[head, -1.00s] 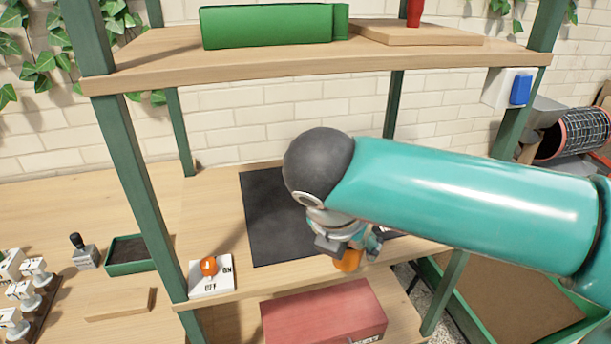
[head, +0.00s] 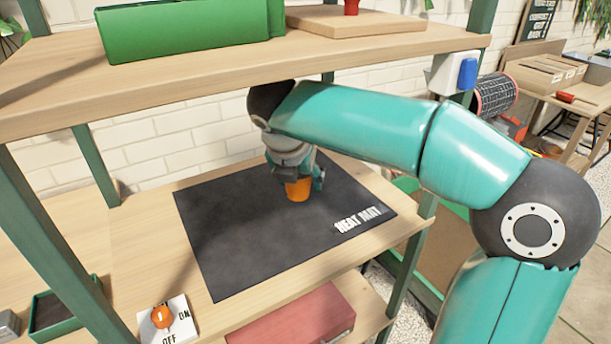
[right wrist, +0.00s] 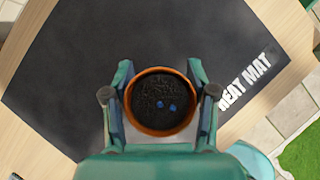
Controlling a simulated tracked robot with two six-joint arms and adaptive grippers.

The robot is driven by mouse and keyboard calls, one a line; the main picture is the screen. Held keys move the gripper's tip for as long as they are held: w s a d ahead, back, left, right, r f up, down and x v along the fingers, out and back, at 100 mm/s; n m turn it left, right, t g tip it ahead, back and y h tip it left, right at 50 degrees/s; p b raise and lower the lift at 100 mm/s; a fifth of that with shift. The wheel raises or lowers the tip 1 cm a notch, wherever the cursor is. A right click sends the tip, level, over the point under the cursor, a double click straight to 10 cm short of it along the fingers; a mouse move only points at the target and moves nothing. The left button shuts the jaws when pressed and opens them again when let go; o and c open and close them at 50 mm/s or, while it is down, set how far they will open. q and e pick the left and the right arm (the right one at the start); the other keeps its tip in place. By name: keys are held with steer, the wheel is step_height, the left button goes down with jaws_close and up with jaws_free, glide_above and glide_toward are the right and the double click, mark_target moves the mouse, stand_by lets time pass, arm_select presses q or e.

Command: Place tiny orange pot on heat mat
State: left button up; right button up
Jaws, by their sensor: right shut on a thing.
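The tiny orange pot (head: 298,190) is in my right gripper (head: 296,180), over the black heat mat (head: 235,245) on the middle shelf. In the right wrist view the pot's orange rim (right wrist: 161,133) sits between the two fingers of the right gripper (right wrist: 161,100). The pot holds dark soil with a few small blue specks. It looks upright. I cannot tell whether its base touches the mat. The mat also shows in the right wrist view (right wrist: 75,60), with its white lettering to the right. My left gripper is not in view.
A switch plate with an orange knob (head: 162,317) is at the shelf's front left. A green box (head: 185,28) and a wooden board (head: 360,25) stand on the shelf above. A red box (head: 295,318) is below. Much of the mat around the pot is bare.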

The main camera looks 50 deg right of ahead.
steer(key=d, duration=0.1)
steer(key=w+d, duration=0.2)
steer(key=d, duration=0.1)
steer(key=shift+w+d, duration=0.1)
step_height(320, 180, down, 4)
steer(key=shift+r+b, duration=0.25)
steer(key=shift+b, duration=0.1)
steer(key=o, duration=1.3)
steer(key=shift+o, duration=0.2)
steer(key=v, duration=0.2)
steer(key=p+v, duration=0.1)
steer(key=v, duration=0.2)
steer(key=shift+a+r, duration=0.15)
steer(key=shift+a, duration=0.25)
steer(key=s+a, duration=0.2)
steer(key=a, duration=0.1)
steer(key=s+a, duration=0.1)
steer(key=a, duration=0.2)
steer(key=s+a, duration=0.2)
steer(key=a, duration=0.2)
steer(key=shift+s+b, duration=0.3)
steer(key=shift+b, duration=0.1)
